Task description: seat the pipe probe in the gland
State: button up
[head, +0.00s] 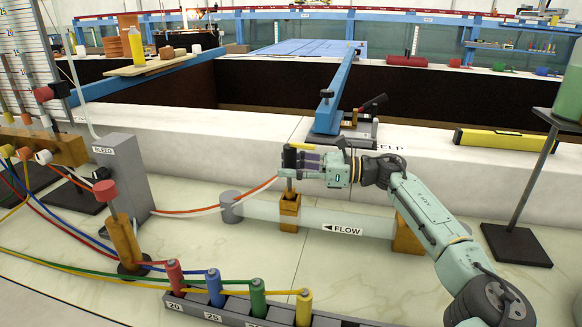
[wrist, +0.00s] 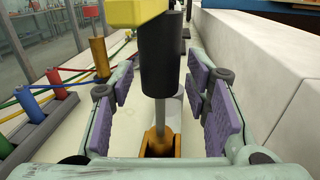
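The pipe probe has a yellow top (wrist: 140,12), a black grip (wrist: 158,55) and a thin grey stem (wrist: 159,112); in the head view its black grip (head: 289,158) stands upright. The stem's lower end meets the orange-brown gland (wrist: 160,144), which sits on the clear pipe (head: 320,214) and also shows in the head view (head: 289,212). How deep the stem sits in it I cannot tell. My gripper (head: 301,160) reaches in level from the right. Its purple finger pads stand on both sides of the grip with visible gaps in the wrist view (wrist: 162,75), open.
A rack (head: 250,312) of red, blue, green and yellow hosed plugs stands in front. A bleed box (head: 122,170) and red-topped post (head: 104,190) are at left. The white flume ledge (head: 230,145) runs behind, with a yellow level (head: 505,141) on it. A stand (head: 517,240) is at right.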

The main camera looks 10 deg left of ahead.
jog(key=shift+o, duration=0.2)
jog(key=w+d, duration=0.1)
jog(key=d, duration=1.1)
jog(key=shift+w, duration=0.25)
